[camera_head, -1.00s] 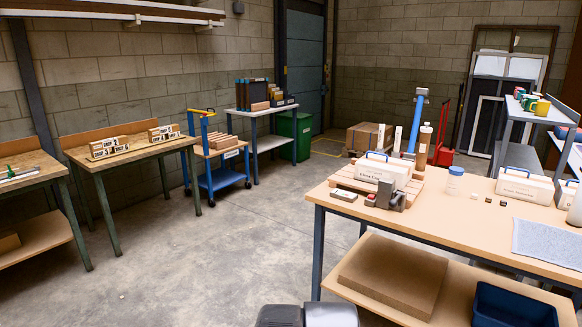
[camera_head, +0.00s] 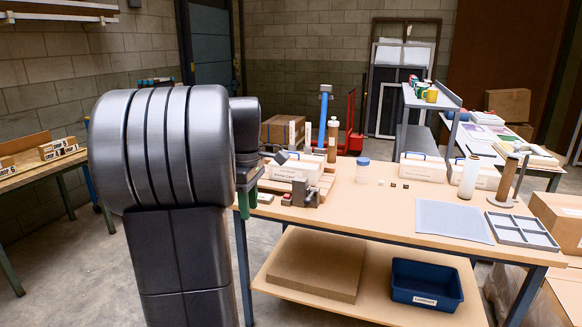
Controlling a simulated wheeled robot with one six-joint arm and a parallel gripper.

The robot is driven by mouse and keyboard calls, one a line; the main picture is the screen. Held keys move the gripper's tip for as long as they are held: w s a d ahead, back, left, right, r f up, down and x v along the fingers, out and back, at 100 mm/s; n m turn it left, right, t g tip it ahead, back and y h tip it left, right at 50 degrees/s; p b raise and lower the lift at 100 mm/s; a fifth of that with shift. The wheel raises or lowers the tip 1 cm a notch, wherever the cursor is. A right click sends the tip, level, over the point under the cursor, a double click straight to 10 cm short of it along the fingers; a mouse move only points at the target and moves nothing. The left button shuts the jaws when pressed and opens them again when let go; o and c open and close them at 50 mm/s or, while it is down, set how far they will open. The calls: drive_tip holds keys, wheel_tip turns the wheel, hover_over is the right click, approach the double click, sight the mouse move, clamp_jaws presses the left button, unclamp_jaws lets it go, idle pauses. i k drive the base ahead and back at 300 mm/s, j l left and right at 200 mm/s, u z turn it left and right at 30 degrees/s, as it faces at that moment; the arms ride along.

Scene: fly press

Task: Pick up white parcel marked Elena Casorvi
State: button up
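The table's (camera_head: 380,215) front middle is clear.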

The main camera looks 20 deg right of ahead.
sight(311, 167)
drive_tip(key=i+l, duration=0.35)
drive_tip(key=i, duration=0.15)
drive_tip(key=i+l+z, duration=0.1)
drive_tip(key=i+l, duration=0.3)
drive_tip(key=i, duration=0.15)
drive_tip(key=i+l, duration=0.3)
drive_tip(key=i, duration=0.25)
drive_tip(key=i+l+z, duration=0.1)
drive_tip(key=i+l, duration=0.2)
drive_tip(key=i, duration=0.2)
